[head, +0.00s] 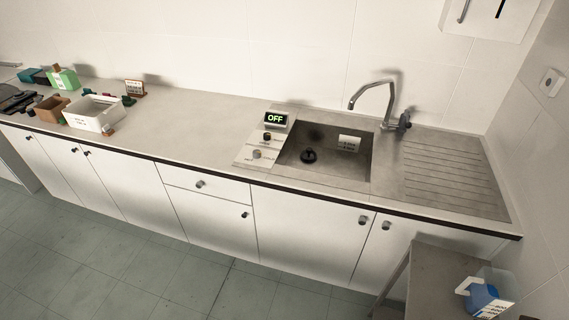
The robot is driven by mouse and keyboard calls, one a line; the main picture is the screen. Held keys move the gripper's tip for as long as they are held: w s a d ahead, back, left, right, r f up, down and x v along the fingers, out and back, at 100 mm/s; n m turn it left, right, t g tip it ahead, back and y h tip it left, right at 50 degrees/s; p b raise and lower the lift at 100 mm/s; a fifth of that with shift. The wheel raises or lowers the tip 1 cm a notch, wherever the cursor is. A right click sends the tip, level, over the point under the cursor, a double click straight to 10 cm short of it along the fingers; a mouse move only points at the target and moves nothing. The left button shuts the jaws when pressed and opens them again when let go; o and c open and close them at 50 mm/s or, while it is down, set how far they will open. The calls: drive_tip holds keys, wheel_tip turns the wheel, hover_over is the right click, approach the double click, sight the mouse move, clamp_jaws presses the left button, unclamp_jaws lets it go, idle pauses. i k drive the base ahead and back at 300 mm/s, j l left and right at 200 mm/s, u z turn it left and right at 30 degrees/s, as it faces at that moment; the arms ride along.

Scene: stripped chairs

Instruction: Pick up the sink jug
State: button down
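A jug (488,297) with a clear or pale body, blue contents or blue lower part, a white handle on its left and a white label stands at the bottom right. It is on a grey side table (440,268), near that table's right side. The label is too small to read fully. The sink (325,157) is set into the counter and holds a small black round piece and a pale label; no jug shows in it. My gripper is not in view.
A tap (376,97) rises behind the sink, with a ribbed drainer (455,175) to its right. An "OFF" display (276,119) and knobs sit left of the sink. A white box (94,114) and clutter fill the counter's left end. Floor in front is clear.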

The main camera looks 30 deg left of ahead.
sight(492, 293)
drive_tip(key=i+j+u, duration=0.15)
drive_tip(key=j, duration=0.35)
drive_tip(key=i+j+u, duration=0.15)
drive_tip(key=i+j, duration=0.2)
drive_tip(key=i+j+u, duration=0.15)
drive_tip(key=i+j, duration=0.15)
drive_tip(key=j, duration=0.2)
drive_tip(key=j+z, duration=0.15)
drive_tip(key=z, duration=1.85)
drive_tip(key=i+l+z, duration=0.15)
drive_tip(key=i+l+u, duration=0.25)
drive_tip(key=l, duration=0.65)
drive_tip(key=l+u, duration=0.25)
drive_tip(key=l, duration=0.65)
drive_tip(key=i+j+u, duration=0.1)
drive_tip(key=u, duration=0.3)
drive_tip(key=i+j+u, duration=0.15)
drive_tip(key=u, duration=0.3)
drive_tip(key=i+u, duration=0.15)
drive_tip(key=u, duration=0.25)
